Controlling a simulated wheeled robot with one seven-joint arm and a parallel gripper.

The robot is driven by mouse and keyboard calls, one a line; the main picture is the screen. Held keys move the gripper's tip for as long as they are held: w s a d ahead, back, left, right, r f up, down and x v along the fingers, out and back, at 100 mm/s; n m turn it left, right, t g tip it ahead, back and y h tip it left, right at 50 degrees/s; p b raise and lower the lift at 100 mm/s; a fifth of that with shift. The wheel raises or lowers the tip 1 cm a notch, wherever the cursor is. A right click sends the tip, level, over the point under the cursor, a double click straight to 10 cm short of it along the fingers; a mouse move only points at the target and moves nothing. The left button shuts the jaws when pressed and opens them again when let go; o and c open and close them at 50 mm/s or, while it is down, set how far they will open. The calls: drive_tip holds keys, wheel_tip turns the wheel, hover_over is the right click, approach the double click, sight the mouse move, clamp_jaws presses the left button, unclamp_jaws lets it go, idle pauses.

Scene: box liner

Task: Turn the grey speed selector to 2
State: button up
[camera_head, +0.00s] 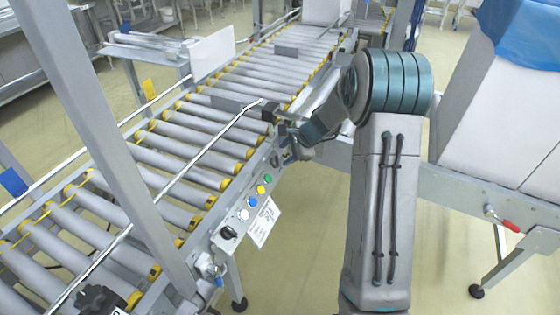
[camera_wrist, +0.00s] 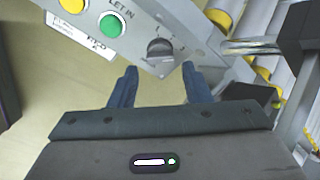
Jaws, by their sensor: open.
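The grey speed selector (camera_wrist: 160,50) is a round knob on the panel in the wrist view, beside the green button. Small marks surround it, but I cannot read its setting. My gripper (camera_wrist: 159,82) is open, with one blue finger on each side below the knob in the picture. The fingers appear apart from the knob, with nothing between them. In the head view my gripper (camera_head: 286,148) is at the upper end of the conveyor's side panel, where the selector (camera_head: 274,159) is small and partly obscured.
The green button (camera_wrist: 111,25) and yellow button (camera_wrist: 73,4) sit left of the selector. A black knob (camera_head: 228,232) is at the panel's lower end. The roller conveyor (camera_head: 187,150) lies beside the panel. A metal post (camera_head: 110,140) stands at left. Open floor lies below the panel.

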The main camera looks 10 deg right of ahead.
sight(278, 160)
drive_tip(key=x, duration=0.5)
drive_tip(key=shift+b, duration=0.3)
drive_tip(key=c, duration=0.7)
